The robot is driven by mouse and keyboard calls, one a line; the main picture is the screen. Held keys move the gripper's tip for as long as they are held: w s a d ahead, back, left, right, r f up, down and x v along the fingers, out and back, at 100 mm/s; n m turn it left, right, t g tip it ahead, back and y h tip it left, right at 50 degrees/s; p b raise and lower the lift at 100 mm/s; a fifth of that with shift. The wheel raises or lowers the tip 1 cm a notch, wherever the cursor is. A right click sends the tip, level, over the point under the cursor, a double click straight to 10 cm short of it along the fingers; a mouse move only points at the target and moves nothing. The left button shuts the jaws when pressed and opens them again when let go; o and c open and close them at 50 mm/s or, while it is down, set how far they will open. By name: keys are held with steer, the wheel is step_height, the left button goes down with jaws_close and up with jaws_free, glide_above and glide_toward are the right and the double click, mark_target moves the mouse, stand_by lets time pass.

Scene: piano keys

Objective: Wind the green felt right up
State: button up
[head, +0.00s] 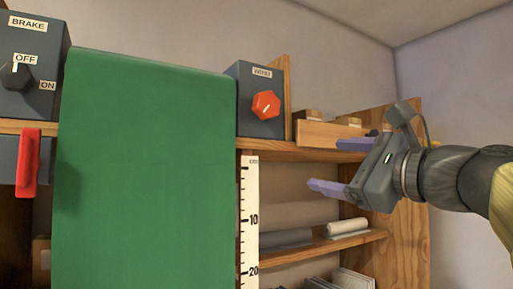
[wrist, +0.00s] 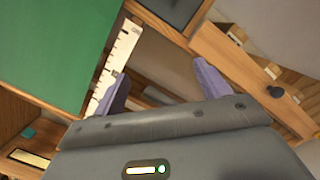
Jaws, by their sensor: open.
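The green felt (head: 145,170) hangs as a broad sheet over the front of the shelving in the head view; its lower end is out of frame. It also shows in the wrist view (wrist: 50,45). A grey box marked with a label, perhaps "WIND", carries a red knob (head: 266,104) just right of the felt's top. A brake box (head: 30,60) at the left has a black knob with OFF and ON labels. A red lever (head: 28,162) sits below it. My gripper (head: 340,165) is open and empty, right of the felt and the red knob, touching neither.
A white ruler (head: 250,220) stands along the felt's right edge, with 10 and 20 marked. A wooden drawer or box (head: 325,133) sits on the upper shelf behind my gripper. Rolls (head: 347,227) lie on the lower shelf. A wooden side panel (head: 405,225) stands at the right.

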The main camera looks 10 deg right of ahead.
steer(key=s+r+t+y, duration=0.1)
steer(key=s+r+y, duration=0.1)
steer(key=s+r, duration=0.3)
steer(key=shift+a+r, duration=0.4)
steer(key=shift+r, duration=0.5)
steer(key=p, duration=0.8)
glide_toward(269, 105)
steer(key=x, duration=0.8)
steer(key=shift+w+a+r, duration=0.1)
steer(key=shift+w+r, duration=0.15)
steer(key=shift+w, duration=0.1)
steer(key=shift+w+a, duration=0.15)
steer(key=shift+w, duration=0.1)
steer(key=c, duration=1)
